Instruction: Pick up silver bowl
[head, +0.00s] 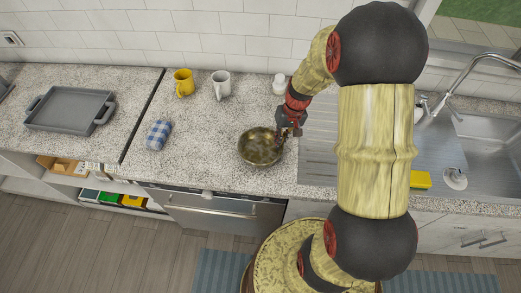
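A round metal bowl (258,148), dull brownish-silver, sits upright on the speckled counter, left of the sink's drainboard. My gripper (285,135) is at the bowl's upper right rim, with its fingers close to or touching it. The fingers are small and dark here, and I cannot tell whether they are open or shut on the rim. My arm comes in from the right and hides part of the counter and sink.
A yellow mug (183,83), a white mug (221,85) and a white bottle (279,84) stand behind the bowl. A blue checked cloth (159,134) and a grey tray (70,109) lie to the left. A sink (484,140) and yellow sponge (420,180) are right.

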